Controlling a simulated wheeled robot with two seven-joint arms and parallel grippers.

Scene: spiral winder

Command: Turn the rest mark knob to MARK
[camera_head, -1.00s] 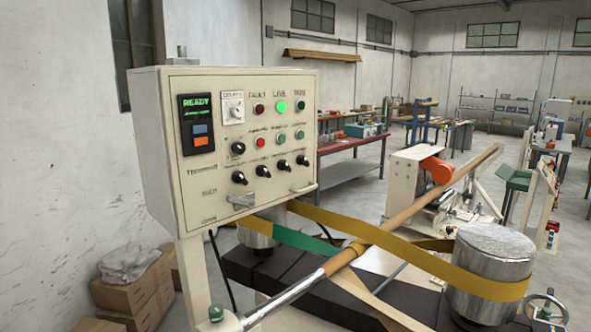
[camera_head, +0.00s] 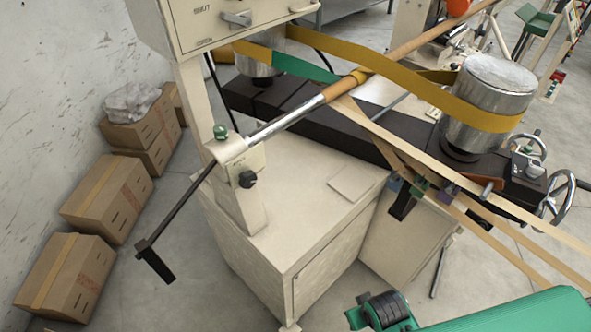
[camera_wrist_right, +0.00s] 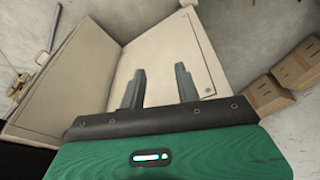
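A black knob (camera_head: 247,179) sits on a small cream plate on the machine's post, below the steel end of the mandrel (camera_head: 290,118). The lettering by it is too small to read, so I cannot confirm that it is the rest mark knob or how it is set. My green right arm (camera_head: 500,315) shows at the bottom right of the head view, well apart from the knob. In the right wrist view my right gripper (camera_wrist_right: 159,80) has its two fingers apart with nothing between them, facing a cream cabinet (camera_wrist_right: 80,65). My left gripper is not in view.
A black crank handle (camera_head: 170,225) sticks out left of the post. Cardboard boxes (camera_head: 105,198) line the left wall. The control panel (camera_head: 215,20) overhangs above. Yellow belts (camera_head: 400,70) and steel drums (camera_head: 490,100) stand right. The cabinet top (camera_head: 300,195) is mostly bare.

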